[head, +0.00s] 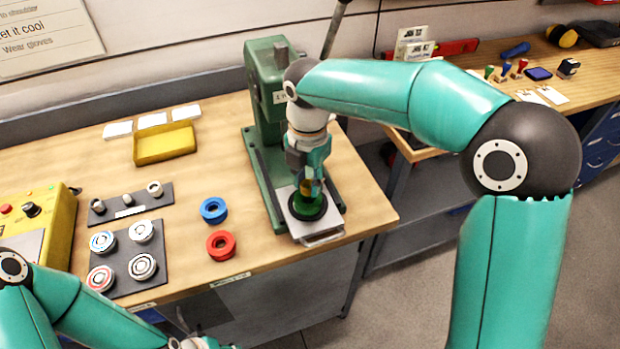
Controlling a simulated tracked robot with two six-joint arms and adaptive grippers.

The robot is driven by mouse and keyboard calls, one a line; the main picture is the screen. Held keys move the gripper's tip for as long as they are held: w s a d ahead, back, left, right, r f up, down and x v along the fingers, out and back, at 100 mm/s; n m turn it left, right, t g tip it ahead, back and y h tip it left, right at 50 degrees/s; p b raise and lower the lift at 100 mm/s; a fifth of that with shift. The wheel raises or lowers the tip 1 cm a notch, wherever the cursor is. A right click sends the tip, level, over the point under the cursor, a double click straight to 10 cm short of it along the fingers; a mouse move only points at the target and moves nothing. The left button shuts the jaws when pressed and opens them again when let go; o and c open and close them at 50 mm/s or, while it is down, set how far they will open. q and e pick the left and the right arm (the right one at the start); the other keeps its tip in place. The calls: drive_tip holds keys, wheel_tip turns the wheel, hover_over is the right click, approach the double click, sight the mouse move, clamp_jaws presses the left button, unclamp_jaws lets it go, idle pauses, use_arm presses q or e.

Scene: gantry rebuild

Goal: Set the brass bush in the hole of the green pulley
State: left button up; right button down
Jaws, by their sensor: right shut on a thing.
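The green pulley (297,208) lies flat on the plate of the green press at the right end of the bench. My right gripper (309,184) points down directly above it, shut on the brass bush (305,186). The bush is upright over the middle of the pulley. Its lower end and the pulley's hole are hidden, so I cannot tell whether the bush is in the hole or just above it. My left arm shows at the bottom left, with its gripper fingers outside the picture.
The green press (267,100) stands close behind my right gripper. A blue ring (214,218) and a red ring (221,253) lie left of it. Dark trays (122,290) with round parts, a yellow tray (180,158) and a yellow control box (60,215) are further left.

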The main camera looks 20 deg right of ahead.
drive_tip(key=shift+f+b, duration=0.6)
drive_tip(key=shift+f, duration=0.1)
drive_tip(key=shift+f+b, duration=0.3)
drive_tip(key=shift+f, duration=0.35)
drive_tip(key=c, duration=0.8)
unclamp_jaws()
wheel_tip(320, 180, up, 12)
drive_tip(key=shift+f, duration=0.1)
